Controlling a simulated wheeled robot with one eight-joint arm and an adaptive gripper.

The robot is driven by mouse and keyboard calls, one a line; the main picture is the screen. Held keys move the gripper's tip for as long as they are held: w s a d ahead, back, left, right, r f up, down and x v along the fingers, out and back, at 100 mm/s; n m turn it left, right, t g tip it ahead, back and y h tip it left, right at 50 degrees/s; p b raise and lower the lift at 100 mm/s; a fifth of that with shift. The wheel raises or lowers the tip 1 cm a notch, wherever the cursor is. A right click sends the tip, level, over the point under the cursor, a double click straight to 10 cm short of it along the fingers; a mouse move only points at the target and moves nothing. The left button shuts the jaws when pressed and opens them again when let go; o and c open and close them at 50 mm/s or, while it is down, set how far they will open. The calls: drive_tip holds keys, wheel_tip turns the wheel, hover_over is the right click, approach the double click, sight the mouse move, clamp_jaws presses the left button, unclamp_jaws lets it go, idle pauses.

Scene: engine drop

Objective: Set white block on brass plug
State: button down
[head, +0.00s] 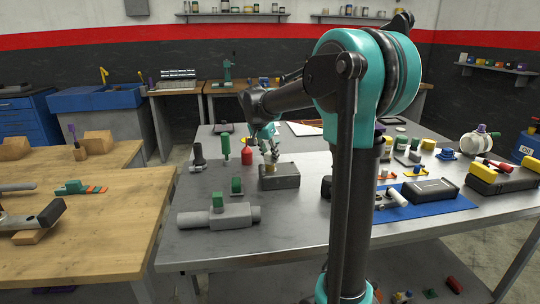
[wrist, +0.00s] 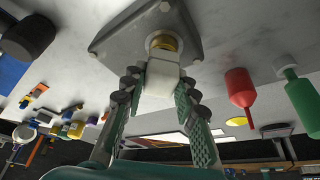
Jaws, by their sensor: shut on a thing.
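The white block (wrist: 161,78) is between the fingertips of my gripper (wrist: 160,88), which is shut on it. In the wrist view the block overlaps the near edge of the brass plug (wrist: 164,42); I cannot tell whether they touch. The plug sits on a grey metal housing (wrist: 135,30). In the head view my gripper (head: 269,152) points down just over the housing (head: 279,181), and the brass plug (head: 270,169) shows under the fingers. The block is too small and covered to make out there.
A red bottle (head: 247,152) and a green bottle (head: 226,147) stand behind and left of the housing. A blue mat (head: 425,205) with parts lies right. Bare metal table (head: 290,225) is in front.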

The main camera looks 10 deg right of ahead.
drive_tip(key=shift+f, duration=0.1)
drive_tip(key=c, duration=1.2)
unclamp_jaws()
drive_tip(key=v, duration=1.2)
